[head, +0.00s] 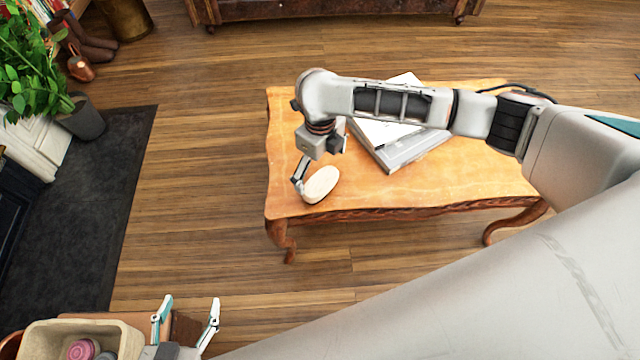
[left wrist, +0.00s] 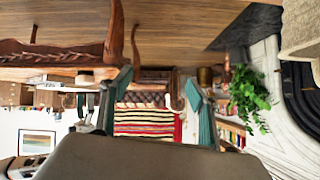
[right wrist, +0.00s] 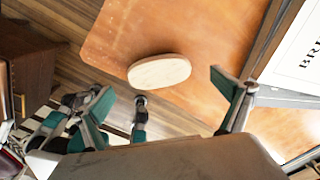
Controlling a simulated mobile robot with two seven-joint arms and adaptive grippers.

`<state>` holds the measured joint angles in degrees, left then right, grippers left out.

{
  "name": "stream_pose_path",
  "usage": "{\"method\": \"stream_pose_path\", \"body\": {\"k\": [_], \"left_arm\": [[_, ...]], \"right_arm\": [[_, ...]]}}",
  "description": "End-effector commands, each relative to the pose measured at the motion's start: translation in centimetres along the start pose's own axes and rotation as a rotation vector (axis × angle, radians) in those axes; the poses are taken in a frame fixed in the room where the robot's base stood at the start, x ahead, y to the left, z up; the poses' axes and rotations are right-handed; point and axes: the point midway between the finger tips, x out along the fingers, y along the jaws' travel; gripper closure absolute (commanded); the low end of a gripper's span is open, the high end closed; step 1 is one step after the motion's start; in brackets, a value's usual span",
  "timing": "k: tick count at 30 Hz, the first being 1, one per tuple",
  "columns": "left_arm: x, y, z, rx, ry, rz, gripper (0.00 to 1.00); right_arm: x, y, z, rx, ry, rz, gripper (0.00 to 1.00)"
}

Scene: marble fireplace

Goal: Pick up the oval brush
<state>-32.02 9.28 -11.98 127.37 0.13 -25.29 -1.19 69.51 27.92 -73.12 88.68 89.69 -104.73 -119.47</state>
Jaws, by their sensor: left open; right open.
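The oval brush (head: 321,184) is a pale, wooden-looking oval near the front left corner of the wooden table (head: 440,190). It also shows in the right wrist view (right wrist: 160,72), resting close to the table's edge. My right gripper (head: 318,164) is open, just above and behind the brush. In the right wrist view its fingers (right wrist: 168,100) are spread with the brush beyond them, and nothing is between them. Whether a finger touches the brush is unclear. My left gripper (head: 190,312) is open and empty at the bottom left, away from the table; its spread fingers show in the left wrist view (left wrist: 155,98).
A beige container (head: 55,335) with pink and grey items stands at the bottom left. A potted plant (head: 85,118) is at the far left. Wooden floor left of the table is clear.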

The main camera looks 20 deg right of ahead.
Motion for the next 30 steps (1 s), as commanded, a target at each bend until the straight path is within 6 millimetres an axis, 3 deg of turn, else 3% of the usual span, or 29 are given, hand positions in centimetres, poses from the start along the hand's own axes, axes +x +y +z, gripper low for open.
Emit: {"method": "stream_pose_path", "body": {"k": [1, 7, 15, 23, 28, 30], "left_arm": [[0.1, 0.1, 0.2, -0.003, -0.002, 0.003, 0.4], [0.2, 0.3, 0.2, -0.006, 0.001, 0.007, 0.4], [0.3, 1.2, 1.0, -0.02, -0.007, 0.024, 0.4], [0.6, 1.3, -1.7, -0.027, 0.046, 0.028, 0.4], [0.6, 1.2, -1.7, -0.026, 0.046, 0.026, 0.4], [0.6, 1.2, -1.5, -0.026, 0.043, 0.026, 0.4]], "right_arm": [[1.2, 0.2, -0.3, 0.001, 0.008, 0.006, 0.0], [2.5, 0.3, -0.3, 0.003, 0.004, 0.006, 0.0], [6.6, 0.7, -0.9, 0.003, 0.008, 0.007, 0.0], [6.4, 0.5, -0.5, 0.004, -0.003, 0.002, 0.0], [6.4, 0.5, -0.5, 0.003, -0.002, 0.002, 0.39], [6.4, 0.5, -0.5, 0.004, -0.002, 0.002, 0.41]]}}
